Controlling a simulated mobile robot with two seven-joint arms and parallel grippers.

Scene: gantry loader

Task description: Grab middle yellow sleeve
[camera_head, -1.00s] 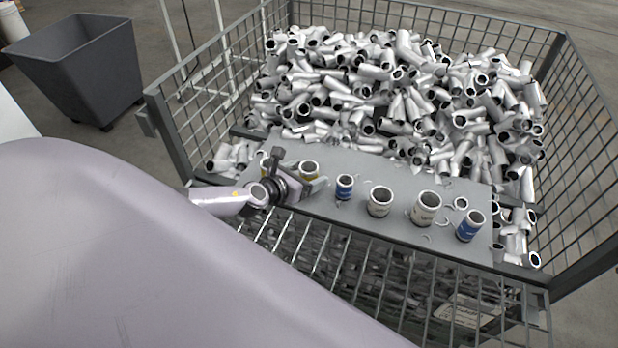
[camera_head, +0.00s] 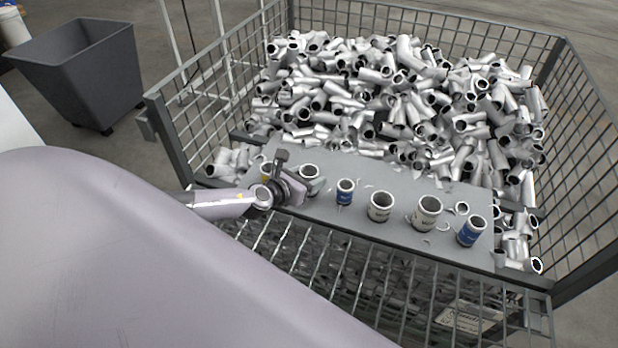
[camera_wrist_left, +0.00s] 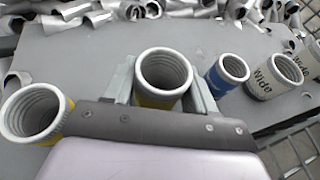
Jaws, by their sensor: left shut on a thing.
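A yellow sleeve with a pale, threaded open top (camera_wrist_left: 163,72) stands upright between the two fingers of my left gripper (camera_wrist_left: 162,88) in the left wrist view. My left gripper is shut on it. In the head view, the sleeve's pale rim (camera_head: 309,171) shows above my left gripper (camera_head: 312,187), and its yellow body is mostly hidden. A second yellow sleeve (camera_wrist_left: 36,112) stands to the left, apart from the fingers; it also shows partly behind my gripper in the head view (camera_head: 266,172). My right gripper is not in view.
To the right on the grey board (camera_head: 330,218) stand a small blue sleeve (camera_head: 345,193), two white sleeves (camera_head: 380,208) (camera_head: 426,214) and another blue sleeve (camera_head: 472,232). Behind is a heap of metal pipe fittings (camera_head: 400,95) in a wire cage (camera_head: 183,145). A grey bin (camera_head: 95,80) stands far left.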

